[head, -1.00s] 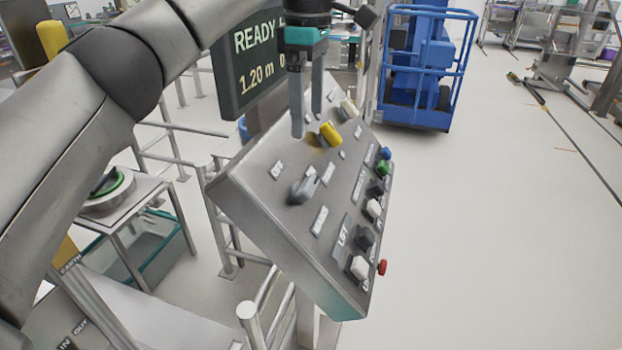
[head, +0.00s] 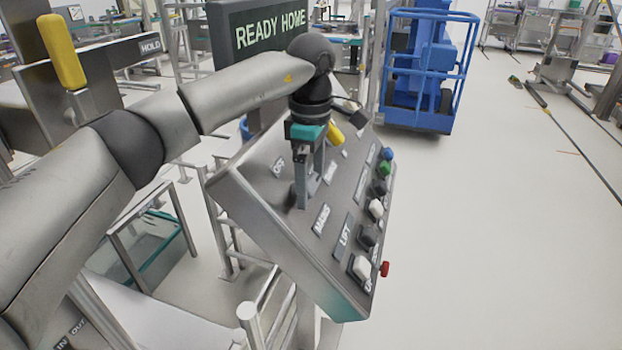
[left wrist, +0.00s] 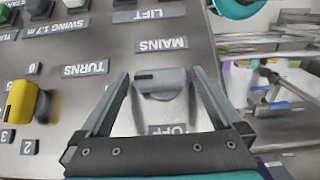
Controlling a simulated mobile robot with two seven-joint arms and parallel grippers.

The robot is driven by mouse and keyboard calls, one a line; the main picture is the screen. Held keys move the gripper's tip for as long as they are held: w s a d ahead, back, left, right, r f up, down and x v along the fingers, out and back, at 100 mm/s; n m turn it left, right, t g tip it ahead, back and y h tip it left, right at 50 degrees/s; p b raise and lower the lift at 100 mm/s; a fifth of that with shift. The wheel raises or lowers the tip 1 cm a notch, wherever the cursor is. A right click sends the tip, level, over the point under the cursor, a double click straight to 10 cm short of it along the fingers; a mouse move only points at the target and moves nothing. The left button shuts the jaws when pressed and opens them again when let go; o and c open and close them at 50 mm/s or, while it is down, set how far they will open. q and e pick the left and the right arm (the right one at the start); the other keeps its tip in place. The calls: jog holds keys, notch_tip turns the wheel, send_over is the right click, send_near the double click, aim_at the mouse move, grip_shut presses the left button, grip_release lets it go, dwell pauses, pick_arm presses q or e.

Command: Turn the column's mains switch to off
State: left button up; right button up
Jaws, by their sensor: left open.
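The mains switch (left wrist: 160,83) is a grey rotary knob on the sloping panel (head: 250,205) of the column. In the left wrist view it sits between the MAINS label (left wrist: 162,44) and the OFF label (left wrist: 167,129), with a dark mark on its left side. My left gripper (head: 303,200) is open and points down at the panel. In the left wrist view its fingertips (left wrist: 160,75) stand on either side of the knob, close to it; I cannot tell whether they touch. In the head view the gripper mostly hides the knob. My right gripper is not in view.
A yellow knob (left wrist: 22,101) stands on the same panel, close to the gripper in the head view. Several push buttons, such as a green one (head: 384,168), line the right side. A screen (head: 262,30) reading READY HOME stands behind.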

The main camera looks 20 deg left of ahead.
pick_arm(q)
jog(key=shift+c, duration=0.2)
jog(key=c, duration=1.2)
